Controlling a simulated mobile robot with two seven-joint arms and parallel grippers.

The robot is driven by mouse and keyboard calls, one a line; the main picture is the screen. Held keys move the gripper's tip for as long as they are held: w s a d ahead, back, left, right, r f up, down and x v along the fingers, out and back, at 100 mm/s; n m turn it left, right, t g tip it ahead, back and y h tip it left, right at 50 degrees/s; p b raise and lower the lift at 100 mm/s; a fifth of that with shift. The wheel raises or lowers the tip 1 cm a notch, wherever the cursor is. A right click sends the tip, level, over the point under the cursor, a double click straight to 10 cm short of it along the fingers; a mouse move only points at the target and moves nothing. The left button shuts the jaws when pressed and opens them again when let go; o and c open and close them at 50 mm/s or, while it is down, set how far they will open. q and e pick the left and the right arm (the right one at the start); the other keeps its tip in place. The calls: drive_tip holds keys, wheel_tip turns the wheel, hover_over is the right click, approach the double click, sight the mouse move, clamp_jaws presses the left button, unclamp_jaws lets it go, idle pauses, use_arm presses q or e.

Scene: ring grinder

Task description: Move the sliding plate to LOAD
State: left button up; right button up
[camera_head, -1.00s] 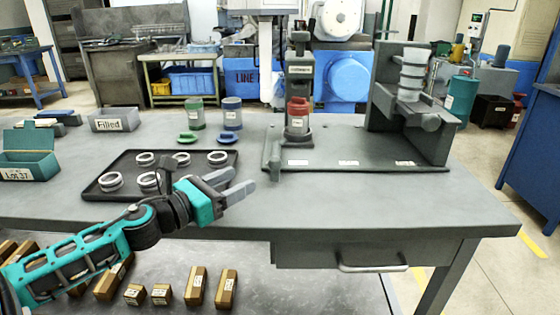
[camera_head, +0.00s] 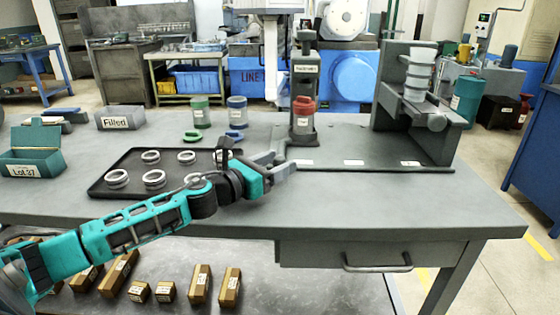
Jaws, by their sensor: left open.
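The grey fixture's low base (camera_head: 380,150) stands at the right of the table, with three white labels (camera_head: 353,162) along its front edge, too small to read. I cannot make out for sure which part is the sliding plate. My left gripper (camera_head: 282,163) is open at the fixture's left end, its fingers close to the dark upright edge there. Contact cannot be told. My right gripper is not in view.
A black tray (camera_head: 125,190) with several metal rings lies to the left, partly behind my arm. The front right tabletop is clear.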

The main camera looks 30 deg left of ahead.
use_arm(q)
drive_tip(key=shift+w+d, duration=0.15)
drive_tip(key=shift+w, duration=0.5)
drive_tip(key=shift+c, duration=0.2)
clamp_jaws()
